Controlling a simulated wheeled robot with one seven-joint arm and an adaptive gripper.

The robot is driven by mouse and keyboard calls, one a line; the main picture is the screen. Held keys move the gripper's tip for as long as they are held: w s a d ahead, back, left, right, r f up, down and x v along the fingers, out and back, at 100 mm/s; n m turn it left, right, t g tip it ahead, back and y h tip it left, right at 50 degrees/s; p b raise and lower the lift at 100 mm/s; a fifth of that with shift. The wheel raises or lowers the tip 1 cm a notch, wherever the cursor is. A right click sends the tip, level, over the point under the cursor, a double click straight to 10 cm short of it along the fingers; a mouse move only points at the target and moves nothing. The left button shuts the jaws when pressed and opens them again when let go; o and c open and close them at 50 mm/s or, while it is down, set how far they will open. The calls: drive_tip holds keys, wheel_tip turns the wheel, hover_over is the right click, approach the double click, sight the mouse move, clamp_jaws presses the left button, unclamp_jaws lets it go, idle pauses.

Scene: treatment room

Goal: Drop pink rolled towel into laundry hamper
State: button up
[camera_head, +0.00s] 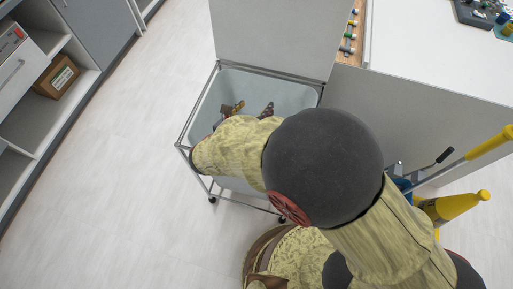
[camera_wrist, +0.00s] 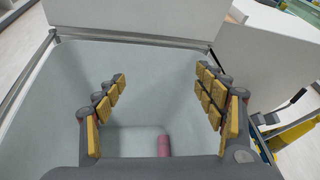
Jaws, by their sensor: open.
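The laundry hamper (camera_head: 296,88) is a pale, open bin in a metal frame on casters, below the arm in the head view. Its inside wall (camera_wrist: 140,75) fills most of the wrist view. The pink rolled towel (camera_wrist: 164,145) lies at the bottom of the hamper, near the middle, partly cut off by my gripper's body. The towel does not show in the head view. My gripper (camera_wrist: 162,105) is open and empty over the hamper, its yellow-padded fingers spread apart above the towel. In the head view my gripper (camera_head: 250,108) reaches in over the hamper's opening.
A white cabinet (camera_head: 430,60) stands right of the hamper. A yellow cone-shaped item (camera_head: 455,206) and a yellow handle stand at the right, near my arm. Shelves with a cardboard box (camera_head: 56,76) line the left. The floor left of the hamper is clear.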

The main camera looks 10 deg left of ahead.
drive_tip(key=v, duration=0.8)
drive_tip(key=shift+s+r, duration=0.15)
drive_tip(key=shift+s, duration=0.15)
drive_tip(key=shift+a, duration=0.15)
